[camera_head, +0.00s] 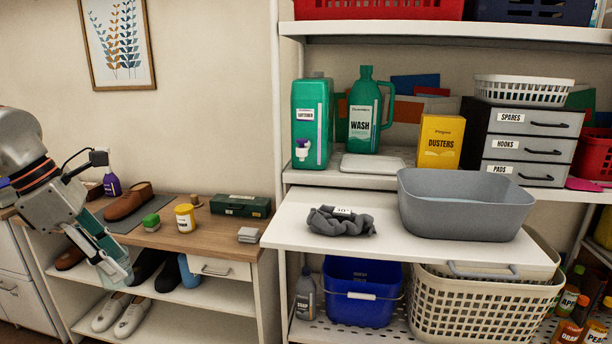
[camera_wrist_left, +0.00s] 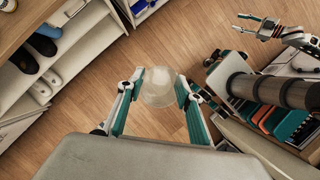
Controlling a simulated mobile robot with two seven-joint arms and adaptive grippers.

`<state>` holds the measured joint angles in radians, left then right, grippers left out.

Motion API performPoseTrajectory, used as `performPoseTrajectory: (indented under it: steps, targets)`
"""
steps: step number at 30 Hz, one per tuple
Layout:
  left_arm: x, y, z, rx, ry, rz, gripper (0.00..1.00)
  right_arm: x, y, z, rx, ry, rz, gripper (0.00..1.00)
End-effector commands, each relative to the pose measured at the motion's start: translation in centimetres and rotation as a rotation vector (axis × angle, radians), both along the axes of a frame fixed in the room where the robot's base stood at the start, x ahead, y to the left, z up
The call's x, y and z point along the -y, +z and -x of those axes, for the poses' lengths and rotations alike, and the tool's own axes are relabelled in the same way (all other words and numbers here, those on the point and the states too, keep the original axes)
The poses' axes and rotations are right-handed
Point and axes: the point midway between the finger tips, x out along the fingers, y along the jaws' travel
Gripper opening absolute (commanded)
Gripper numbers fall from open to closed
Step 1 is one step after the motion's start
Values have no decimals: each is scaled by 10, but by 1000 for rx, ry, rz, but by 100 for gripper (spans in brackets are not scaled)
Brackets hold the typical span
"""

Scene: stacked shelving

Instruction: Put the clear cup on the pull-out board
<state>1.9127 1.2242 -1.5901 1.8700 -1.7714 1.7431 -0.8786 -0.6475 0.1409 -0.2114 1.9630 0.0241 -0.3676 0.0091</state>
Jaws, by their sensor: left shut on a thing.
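My left gripper (camera_head: 116,266) is in front of the wooden bench at the left. In the left wrist view my left gripper (camera_wrist_left: 160,95) is shut on the clear cup (camera_wrist_left: 158,86), which sits between its teal fingers above the floor. In the head view the cup is hard to make out at the fingertips. The white pull-out board (camera_head: 290,236) sticks out of the shelving to the right, well apart from the cup. My right gripper (camera_wrist_left: 250,22) shows small in the left wrist view, with its fingers apart and nothing seen between them.
On the board lie a grey cloth bundle (camera_head: 342,222) and a large grey basin (camera_head: 466,207); bare board shows at the left and front. A detergent dispenser (camera_head: 311,124) stands behind it. A blue bucket (camera_head: 360,291) is below. The bench (camera_head: 205,236) holds shoes and jars.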

Motion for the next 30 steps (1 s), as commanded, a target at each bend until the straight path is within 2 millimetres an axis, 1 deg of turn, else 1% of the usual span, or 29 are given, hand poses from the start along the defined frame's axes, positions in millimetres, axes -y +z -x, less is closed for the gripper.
performPoseTrajectory:
  steps: [1,10,17,22,30]
  targets:
    - [4,-8,-1,-5,-75,1,26,0,0,0,0,0,0,40]
    - [30,-48,1,-3,-577,1,26,-1,0,1,-2,1,-2,40]
    - [51,-81,7,-5,-980,1,26,-1,-1,1,-2,1,-2,40]
    - [69,-108,14,-4,-1303,1,26,-1,-1,1,-3,0,-2,40]
    - [99,-154,31,-4,-1825,2,26,-1,-1,1,-3,0,-2,40]
